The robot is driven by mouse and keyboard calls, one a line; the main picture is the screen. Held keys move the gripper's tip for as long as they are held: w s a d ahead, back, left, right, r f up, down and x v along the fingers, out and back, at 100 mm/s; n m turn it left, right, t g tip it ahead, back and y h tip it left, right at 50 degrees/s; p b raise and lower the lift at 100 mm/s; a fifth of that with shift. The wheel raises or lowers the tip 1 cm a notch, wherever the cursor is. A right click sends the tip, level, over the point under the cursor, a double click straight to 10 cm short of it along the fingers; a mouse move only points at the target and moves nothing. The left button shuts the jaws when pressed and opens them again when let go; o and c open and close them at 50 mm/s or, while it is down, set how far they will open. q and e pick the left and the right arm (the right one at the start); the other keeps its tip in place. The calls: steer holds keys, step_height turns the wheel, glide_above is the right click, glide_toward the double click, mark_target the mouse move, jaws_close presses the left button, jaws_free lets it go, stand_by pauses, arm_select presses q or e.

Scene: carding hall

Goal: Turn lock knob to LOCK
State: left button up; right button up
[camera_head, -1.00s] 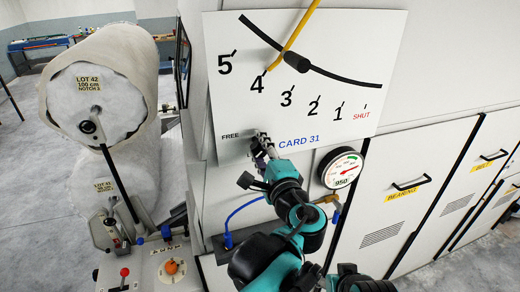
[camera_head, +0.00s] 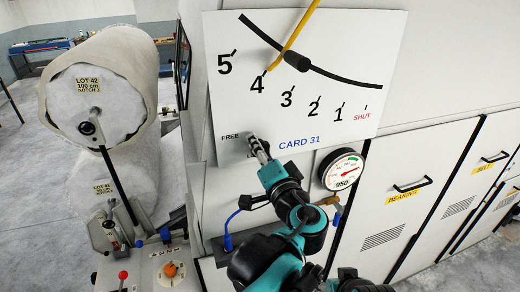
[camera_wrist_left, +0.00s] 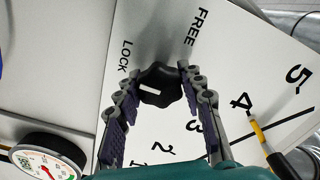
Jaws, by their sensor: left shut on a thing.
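The lock knob (camera_wrist_left: 160,84) is a black lobed knob with a white index mark on the white panel. In the left wrist view its mark points left, just below the word LOCK (camera_wrist_left: 125,57) and away from the word FREE (camera_wrist_left: 196,27). My left gripper (camera_wrist_left: 160,78) is shut on the knob, one finger on each side. In the head view my left gripper (camera_head: 256,143) reaches the panel's lower edge beside FREE (camera_head: 230,137), and it mostly hides the knob and the word LOCK. My right gripper is not seen.
The yellow pointer lever (camera_head: 290,42) stands near 4 on the numbered scale above. A pressure gauge (camera_head: 342,169) sits right of my left wrist. A large white roll (camera_head: 100,85) and a control panel with an orange knob (camera_head: 170,270) are at left.

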arm_select(q)
steer(key=shift+n, duration=0.3)
steer(key=o, duration=1.2)
steer(key=shift+c, duration=0.2)
steer(key=v, duration=1.2)
